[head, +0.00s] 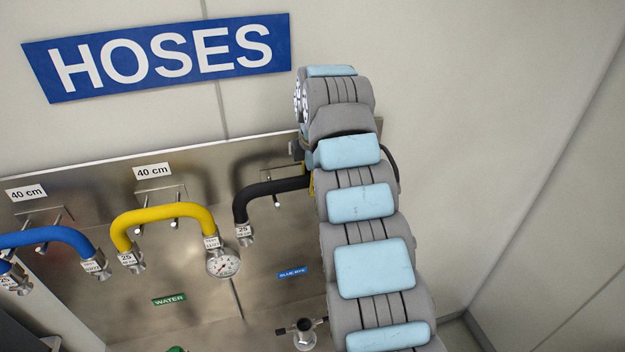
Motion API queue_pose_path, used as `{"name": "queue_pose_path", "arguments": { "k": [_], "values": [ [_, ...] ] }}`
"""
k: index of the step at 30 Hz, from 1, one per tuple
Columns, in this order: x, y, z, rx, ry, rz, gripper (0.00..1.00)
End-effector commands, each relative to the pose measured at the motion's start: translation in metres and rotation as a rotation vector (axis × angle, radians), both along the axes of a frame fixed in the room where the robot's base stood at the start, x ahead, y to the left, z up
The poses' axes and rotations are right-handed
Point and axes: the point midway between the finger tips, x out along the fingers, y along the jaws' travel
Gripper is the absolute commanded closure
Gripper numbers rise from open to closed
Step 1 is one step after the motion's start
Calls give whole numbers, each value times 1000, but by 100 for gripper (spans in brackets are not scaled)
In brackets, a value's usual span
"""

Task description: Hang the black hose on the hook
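The black hose (270,187) is in front of the steel panel, left of my arm. Its left end bends down to a metal coupling with a white tag (244,233). Its right part passes behind my arm and is hidden. A hook bracket (281,170) is on the panel behind the hose, and a peg tip (277,202) shows just below the hose. I cannot tell whether the hose rests on the hook. My gripper is hidden behind my arm links, so its fingers and any contact with the hose do not show.
A yellow hose (163,211) and a blue hose (45,236) hang on hooks to the left. A pressure gauge (223,263) sits below the yellow hose's right end. A metal fitting (304,334) stands at the bottom. A blue HOSES sign (160,57) is above. The right wall area is bare.

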Motion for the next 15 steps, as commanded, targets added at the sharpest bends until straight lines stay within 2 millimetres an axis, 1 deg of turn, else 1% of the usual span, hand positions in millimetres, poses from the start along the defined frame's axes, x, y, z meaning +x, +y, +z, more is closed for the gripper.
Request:
{"name": "queue_pose_path", "arguments": {
  "k": [1,2,11,15],
  "values": [
    [0,0,0,0,-1,0,47],
    [0,0,0,0,0,0,41],
    [0,0,0,0,1,0,41],
    [-1,0,5,0,0,0,41]
  ]
}}
